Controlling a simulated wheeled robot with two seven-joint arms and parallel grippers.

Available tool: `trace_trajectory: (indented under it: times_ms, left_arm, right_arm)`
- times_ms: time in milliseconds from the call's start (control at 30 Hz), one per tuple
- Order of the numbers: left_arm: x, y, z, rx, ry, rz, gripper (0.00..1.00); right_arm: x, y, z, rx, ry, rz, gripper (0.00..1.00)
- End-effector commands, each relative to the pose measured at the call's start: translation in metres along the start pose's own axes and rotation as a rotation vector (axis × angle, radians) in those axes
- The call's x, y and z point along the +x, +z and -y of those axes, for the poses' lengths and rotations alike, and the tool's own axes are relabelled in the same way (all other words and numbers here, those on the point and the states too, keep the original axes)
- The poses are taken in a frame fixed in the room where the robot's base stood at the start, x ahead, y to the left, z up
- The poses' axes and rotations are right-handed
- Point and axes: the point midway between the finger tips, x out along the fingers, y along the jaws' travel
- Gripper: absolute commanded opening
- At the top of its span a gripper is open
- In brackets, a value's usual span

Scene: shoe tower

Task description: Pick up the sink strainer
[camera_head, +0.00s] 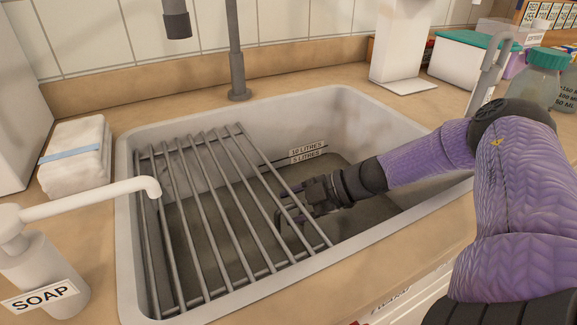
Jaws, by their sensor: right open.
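I cannot make out the sink strainer. The sink (345,112) is a grey basin with water-level labels on its inner wall, and its floor is partly hidden by a rack and by my arm. My right gripper (291,209) is open and reaches down into the sink from the right. It is at the right end of the rack, with its fingers partly behind the bars. I cannot tell whether it touches the bars or whether anything is between its fingers. My left gripper is not in view.
A grey metal rack (206,232) covers the left half of the sink. A soap dispenser (40,270) stands at front left, its spout over the rim. Folded cloths (75,158) lie at left. A faucet post (236,55), a teal-lidded box (464,65) and a green-capped bottle (540,85) stand behind.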

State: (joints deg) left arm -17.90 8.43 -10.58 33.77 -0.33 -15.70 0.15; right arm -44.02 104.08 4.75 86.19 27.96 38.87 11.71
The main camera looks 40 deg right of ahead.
Motion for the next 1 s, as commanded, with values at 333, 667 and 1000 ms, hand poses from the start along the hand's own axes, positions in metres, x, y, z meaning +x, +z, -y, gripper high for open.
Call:
trace_trajectory:
  times_ms: [333, 667, 1000]
  left_arm:
    - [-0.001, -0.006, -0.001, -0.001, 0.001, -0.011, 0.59]
    - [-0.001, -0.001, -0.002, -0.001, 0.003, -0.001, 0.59]
    - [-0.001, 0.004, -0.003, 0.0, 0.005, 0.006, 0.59]
  right_arm:
    - [-0.001, 0.0, 0.0, 0.0, 0.001, 0.0, 0.03]
    - [-0.001, 0.0, 0.0, 0.0, 0.0, 0.001, 0.0]
    - [-0.001, 0.0, 0.0, 0.0, 0.0, 0.001, 0.0]
